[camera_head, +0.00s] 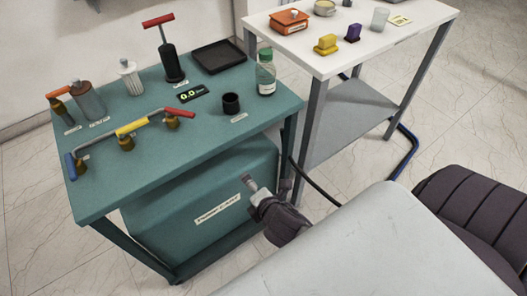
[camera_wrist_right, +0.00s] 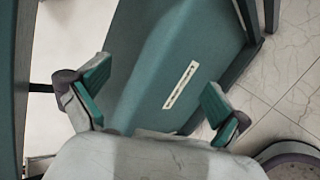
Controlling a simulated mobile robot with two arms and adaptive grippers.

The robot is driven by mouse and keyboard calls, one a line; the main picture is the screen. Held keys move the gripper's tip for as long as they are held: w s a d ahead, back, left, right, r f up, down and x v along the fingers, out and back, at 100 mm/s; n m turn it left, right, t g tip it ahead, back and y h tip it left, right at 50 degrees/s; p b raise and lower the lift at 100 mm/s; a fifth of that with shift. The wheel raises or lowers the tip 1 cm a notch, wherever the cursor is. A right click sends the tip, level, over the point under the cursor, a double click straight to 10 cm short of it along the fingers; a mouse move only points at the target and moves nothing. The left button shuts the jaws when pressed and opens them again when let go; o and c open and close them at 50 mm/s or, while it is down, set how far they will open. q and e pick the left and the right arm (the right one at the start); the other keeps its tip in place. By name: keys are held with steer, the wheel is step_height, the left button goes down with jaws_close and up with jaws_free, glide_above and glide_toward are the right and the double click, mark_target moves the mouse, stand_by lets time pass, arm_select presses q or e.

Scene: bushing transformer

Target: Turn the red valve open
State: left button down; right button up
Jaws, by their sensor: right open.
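The red valve handle (camera_head: 179,112) sits at the right end of a pipe on the teal table (camera_head: 200,135), above a brass-coloured valve body (camera_head: 172,123). A yellow handle (camera_head: 131,127) and a blue handle (camera_head: 70,165) are on the same pipe to its left. My right gripper (camera_head: 266,184) is beyond the table's front right edge, lower right of the red handle and apart from it. In the right wrist view my right gripper (camera_wrist_right: 155,92) has its fingers wide apart with nothing between them. My left gripper is not in view.
A labelled teal box (camera_head: 205,195) is under the table. A black cup (camera_head: 231,103), a green-capped bottle (camera_head: 265,75), a red-handled black pump (camera_head: 170,60), a display (camera_head: 192,95) and a black tray (camera_head: 218,57) stand on top. A white table (camera_head: 350,45) is at right.

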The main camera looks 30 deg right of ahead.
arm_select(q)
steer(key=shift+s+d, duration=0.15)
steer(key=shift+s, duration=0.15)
arm_select(e)
steer(key=shift+s+d+f, duration=0.15)
steer(key=shift+s+f, duration=0.3)
steer(key=shift+f, duration=0.35)
